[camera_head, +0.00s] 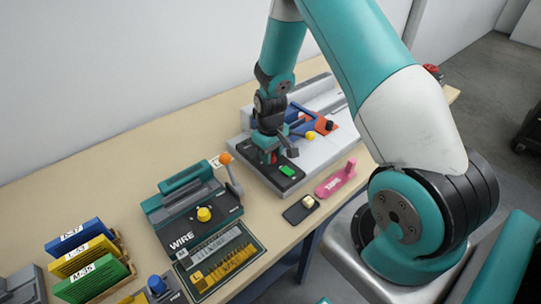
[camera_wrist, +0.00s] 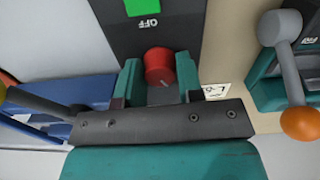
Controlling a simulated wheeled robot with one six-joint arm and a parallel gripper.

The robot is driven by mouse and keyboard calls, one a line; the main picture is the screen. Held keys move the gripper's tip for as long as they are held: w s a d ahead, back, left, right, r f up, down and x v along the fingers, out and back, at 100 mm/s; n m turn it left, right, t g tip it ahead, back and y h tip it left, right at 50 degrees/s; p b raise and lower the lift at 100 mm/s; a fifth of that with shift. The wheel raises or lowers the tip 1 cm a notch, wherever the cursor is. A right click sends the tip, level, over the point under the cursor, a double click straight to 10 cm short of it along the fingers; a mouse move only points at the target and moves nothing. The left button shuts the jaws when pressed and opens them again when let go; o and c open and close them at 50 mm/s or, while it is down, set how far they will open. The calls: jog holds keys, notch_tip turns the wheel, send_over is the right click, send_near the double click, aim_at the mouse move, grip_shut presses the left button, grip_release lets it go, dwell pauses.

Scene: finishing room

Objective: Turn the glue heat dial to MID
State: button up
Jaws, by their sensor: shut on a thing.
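The red dial (camera_wrist: 158,66) shows in the wrist view between my gripper's teal fingers. In the head view only a little red (camera_head: 273,158) shows beneath my gripper, which hides most of the dial. The dial is on the dark panel (camera_head: 266,172) of the large pale machine (camera_head: 240,140). My gripper (camera_wrist: 160,78) is shut on the dial, with a finger at each side. The word OFF (camera_wrist: 149,23) is on the panel beyond the dial, near a green patch (camera_head: 288,171). I cannot read a MID mark or the dial's setting.
The WIRE machine (camera_head: 180,225) stands to the left, with a yellow knob (camera_head: 204,214) and an orange-tipped lever (camera_head: 226,158). A pink tool (camera_head: 336,180) and a small dark block (camera_head: 297,212) lie at the table's front edge. Blue and orange parts (camera_head: 318,120) sit behind my gripper.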

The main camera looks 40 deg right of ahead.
jog(key=m+b, duration=0.1)
jog(key=m, duration=0.4)
jog(key=shift+m, duration=0.3)
dwell(0.4)
jog(key=o, duration=0.9)
notch_tip(320, 180, up, 18)
jog(key=shift+f+b, duration=0.2)
jog(key=shift+b, duration=0.95)
jog(key=shift+a, duration=0.1)
jog(key=s+a+r+n+y, duration=0.1)
jog(key=s+a+r+n, duration=0.15)
jog(key=a, duration=0.35)
jog(key=s+a+r+n+y, duration=0.1)
jog(key=s+a+r+n, duration=0.1)
jog(key=s+a+r, duration=0.3)
jog(key=s+a+n, duration=0.2)
jog(key=s+a, duration=0.1)
jog(key=s, duration=0.2)
jog(key=s+a+n+y, duration=0.1)
jog(key=s+a+n, duration=0.2)
jog(key=s+a, duration=0.1)
jog(key=s+a+n+y, duration=0.1)
jog(key=s+a+n, duration=0.1)
jog(key=s+a, duration=0.2)
jog(key=shift+s+a+r, duration=0.1)
jog(key=shift+s+r, duration=0.1)
jog(key=shift+s, duration=0.25)
jog(key=shift+s+a+r, duration=0.1)
jog(key=shift+s+r, duration=0.05)
jog(key=shift+s, duration=0.3)
